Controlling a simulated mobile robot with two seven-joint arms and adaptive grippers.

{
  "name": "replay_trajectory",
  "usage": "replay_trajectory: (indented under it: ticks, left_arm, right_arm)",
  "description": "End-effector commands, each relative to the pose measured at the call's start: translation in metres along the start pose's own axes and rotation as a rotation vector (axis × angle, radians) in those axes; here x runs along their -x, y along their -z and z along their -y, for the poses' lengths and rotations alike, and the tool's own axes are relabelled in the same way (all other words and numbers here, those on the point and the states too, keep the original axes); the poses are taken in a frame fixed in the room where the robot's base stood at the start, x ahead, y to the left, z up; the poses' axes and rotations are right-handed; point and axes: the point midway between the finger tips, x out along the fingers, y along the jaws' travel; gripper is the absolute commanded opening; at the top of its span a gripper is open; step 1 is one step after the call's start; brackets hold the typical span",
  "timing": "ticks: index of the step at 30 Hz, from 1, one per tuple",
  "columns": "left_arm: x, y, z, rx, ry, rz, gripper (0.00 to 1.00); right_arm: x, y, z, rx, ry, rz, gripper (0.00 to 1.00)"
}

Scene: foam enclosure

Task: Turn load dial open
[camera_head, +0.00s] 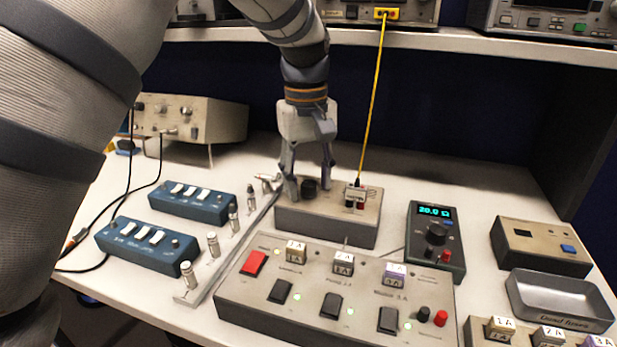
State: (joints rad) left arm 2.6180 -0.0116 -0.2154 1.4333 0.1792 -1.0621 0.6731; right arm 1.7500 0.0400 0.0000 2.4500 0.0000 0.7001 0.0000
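My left gripper (309,184) points down over the grey box (325,221) in the middle of the table. Its two fingers stand apart, one on each side of a black round knob (310,187) on the box top. Gaps show between the fingers and the knob, so it looks open. A black meter box (436,243) to the right has a lit display (435,212) that reads about 20.0 Ω and a dark dial (437,232). No label tells me which dial is the load dial. My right gripper is not in view.
A yellow cable (371,100) runs from the shelf (440,40) to the grey box, close right of my gripper. A switch panel (335,293) lies in front. Blue switch boxes (193,202) stand left; a grey tray (560,299) lies right.

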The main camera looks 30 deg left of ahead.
Motion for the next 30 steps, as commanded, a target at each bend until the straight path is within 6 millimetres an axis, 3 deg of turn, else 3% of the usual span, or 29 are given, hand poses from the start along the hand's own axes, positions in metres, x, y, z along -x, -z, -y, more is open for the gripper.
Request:
replay_trajectory:
  ticks: [4,7,15,19,30]
  left_arm:
    - [0.001,0.000,0.000,0.000,0.000,0.000,0.44]
    - [0.014,0.001,-0.001,-0.001,-0.003,-0.002,0.44]
    - [0.086,0.001,-0.001,0.000,-0.004,-0.005,0.44]
    - [0.109,0.001,0.000,0.001,-0.002,-0.002,0.44]
    - [0.120,0.000,0.000,0.000,0.001,0.001,0.44]
  right_arm:
    - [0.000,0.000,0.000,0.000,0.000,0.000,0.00]
    - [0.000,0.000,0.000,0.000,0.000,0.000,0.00]
    - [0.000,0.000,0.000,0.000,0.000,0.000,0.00]
    - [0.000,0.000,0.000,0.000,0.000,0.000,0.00]
    - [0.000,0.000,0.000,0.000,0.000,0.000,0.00]
